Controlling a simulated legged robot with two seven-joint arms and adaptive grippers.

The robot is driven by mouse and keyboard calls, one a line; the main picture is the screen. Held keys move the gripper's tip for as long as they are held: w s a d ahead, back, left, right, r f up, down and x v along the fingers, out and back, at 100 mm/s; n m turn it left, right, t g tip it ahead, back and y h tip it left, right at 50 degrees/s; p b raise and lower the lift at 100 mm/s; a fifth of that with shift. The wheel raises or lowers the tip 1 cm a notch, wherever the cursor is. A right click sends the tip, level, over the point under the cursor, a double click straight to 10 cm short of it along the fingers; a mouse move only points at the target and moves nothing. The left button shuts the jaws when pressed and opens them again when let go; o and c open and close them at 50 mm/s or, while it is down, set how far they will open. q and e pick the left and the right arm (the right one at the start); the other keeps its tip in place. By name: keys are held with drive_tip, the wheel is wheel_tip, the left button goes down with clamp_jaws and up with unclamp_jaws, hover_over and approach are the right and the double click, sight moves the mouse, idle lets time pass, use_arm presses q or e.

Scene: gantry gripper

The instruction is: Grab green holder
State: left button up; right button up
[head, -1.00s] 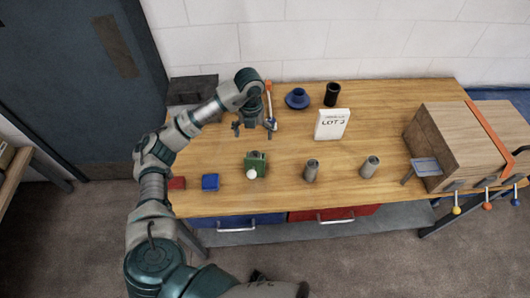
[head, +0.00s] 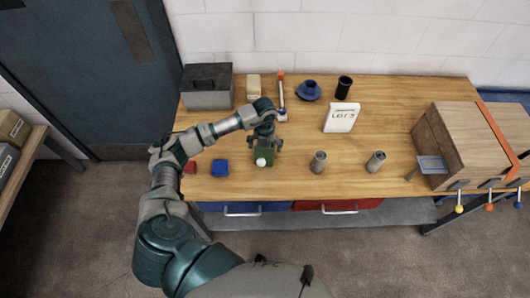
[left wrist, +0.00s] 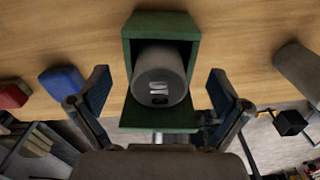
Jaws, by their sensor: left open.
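The green holder (head: 267,157) stands near the front edge of the table, left of the middle, with a pale round-ended piece (head: 261,162) at its front. In the left wrist view the holder (left wrist: 160,22) is an open green box with a grey cylinder (left wrist: 160,78) inside. My left gripper (head: 264,144) is over the holder, partly hiding it. In the left wrist view its open fingers (left wrist: 158,78) stand on either side of the holder, with a visible gap at each side. My right gripper is out of view.
Blue (head: 220,167) and red (head: 190,167) blocks lie left of the holder. Two grey cylinders (head: 319,162) (head: 376,161) stand to its right. Behind are an orange-tipped rod (head: 282,97), a blue dish (head: 308,92), a black cup (head: 344,87) and a white sign (head: 341,118). A wooden box (head: 465,145) stands far right.

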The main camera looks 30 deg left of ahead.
use_arm(q)
drive_tip(key=shift+w+a+f, duration=0.1)
drive_tip(key=shift+w+f, duration=0.05)
drive_tip(key=shift+f, duration=1.2)
drive_tip(key=shift+r, duration=0.1)
drive_tip(key=c, duration=1.3)
